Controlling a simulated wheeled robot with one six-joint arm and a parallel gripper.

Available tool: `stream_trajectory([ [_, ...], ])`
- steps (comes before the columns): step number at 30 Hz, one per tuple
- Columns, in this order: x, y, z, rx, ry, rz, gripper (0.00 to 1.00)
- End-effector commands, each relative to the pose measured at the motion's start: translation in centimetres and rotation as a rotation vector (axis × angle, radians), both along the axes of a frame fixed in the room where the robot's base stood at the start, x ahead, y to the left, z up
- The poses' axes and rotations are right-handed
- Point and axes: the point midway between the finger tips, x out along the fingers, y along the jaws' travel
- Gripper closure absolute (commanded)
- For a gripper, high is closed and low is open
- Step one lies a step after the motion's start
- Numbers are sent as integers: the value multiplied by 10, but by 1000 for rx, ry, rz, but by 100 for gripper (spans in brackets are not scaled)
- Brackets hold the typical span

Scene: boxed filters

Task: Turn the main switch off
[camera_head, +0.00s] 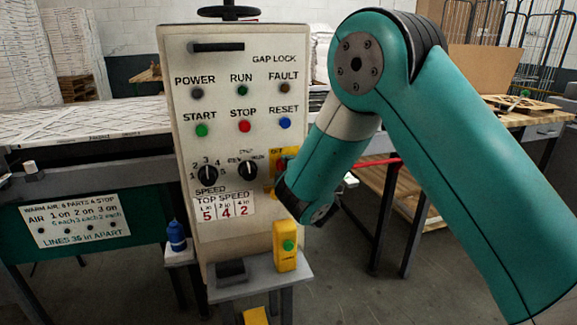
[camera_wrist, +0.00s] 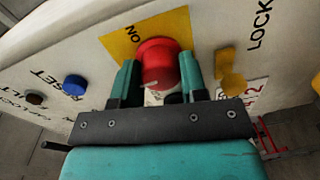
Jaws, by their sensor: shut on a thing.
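The main switch is a red round knob (camera_wrist: 158,62) on a yellow plate (camera_wrist: 118,45) in the wrist view. The plate's word ON shows above the knob, tilted. A small white mark shows on the knob's near lower edge. My gripper (camera_wrist: 158,78) has one teal finger on each side of the knob and is shut on it.
A yellow box with a green button (camera_head: 288,245) stands below my gripper. A yellow tab (camera_wrist: 230,70) sits beside the knob.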

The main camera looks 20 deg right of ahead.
Motion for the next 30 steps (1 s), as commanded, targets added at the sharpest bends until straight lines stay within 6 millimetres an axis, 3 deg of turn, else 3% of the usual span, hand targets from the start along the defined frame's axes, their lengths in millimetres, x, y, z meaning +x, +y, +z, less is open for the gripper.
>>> stream_trajectory([
  [12, 0, 1, 0, -244, 2, 2, 84],
  [30, 0, 1, -1, -301, 2, 2, 84],
])
